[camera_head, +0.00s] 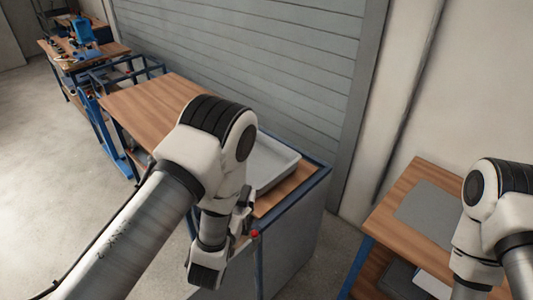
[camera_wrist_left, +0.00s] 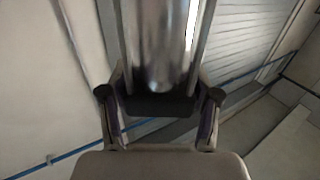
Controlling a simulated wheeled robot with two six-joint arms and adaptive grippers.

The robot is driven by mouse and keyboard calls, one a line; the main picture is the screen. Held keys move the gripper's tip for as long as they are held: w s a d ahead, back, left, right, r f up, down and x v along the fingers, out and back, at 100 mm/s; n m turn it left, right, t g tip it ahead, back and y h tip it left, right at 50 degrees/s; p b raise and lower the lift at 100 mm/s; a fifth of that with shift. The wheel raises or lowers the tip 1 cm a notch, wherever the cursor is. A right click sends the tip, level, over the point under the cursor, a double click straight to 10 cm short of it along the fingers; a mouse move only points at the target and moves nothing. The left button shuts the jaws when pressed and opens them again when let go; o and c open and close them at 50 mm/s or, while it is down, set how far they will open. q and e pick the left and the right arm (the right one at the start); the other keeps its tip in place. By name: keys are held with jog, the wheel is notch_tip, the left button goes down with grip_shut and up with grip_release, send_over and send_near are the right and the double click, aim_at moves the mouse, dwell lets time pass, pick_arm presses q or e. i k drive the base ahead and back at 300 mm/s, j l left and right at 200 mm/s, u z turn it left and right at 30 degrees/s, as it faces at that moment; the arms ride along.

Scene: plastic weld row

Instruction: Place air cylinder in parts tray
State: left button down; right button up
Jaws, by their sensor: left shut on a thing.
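The air cylinder (camera_wrist_left: 155,45) shows in the left wrist view as a shiny metal tube with a dark end block. My left gripper (camera_wrist_left: 160,103) is shut on it, a finger on each side. In the head view my left gripper (camera_head: 242,210) is partly hidden by my own wrist, beside the near right end of the wooden bench; I cannot make out the cylinder there. The parts tray (camera_head: 284,178), grey and shallow, lies on that bench behind my left arm, which hides part of it. My right gripper is out of view.
The wooden bench (camera_head: 148,98) has bare top to the left of the tray. A small red knob-like part (camera_head: 255,234) shows near the bench's front corner. A second table with a grey mat (camera_head: 428,215) stands at right. A cluttered blue workstation (camera_head: 84,32) is far left.

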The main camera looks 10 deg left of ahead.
aim_at(248, 174)
jog(key=i+l, duration=0.1)
jog(key=i, duration=0.35)
jog(key=i+l, duration=0.1)
jog(key=i, duration=0.35)
jog(key=i+j, duration=0.1)
jog(key=j, duration=0.15)
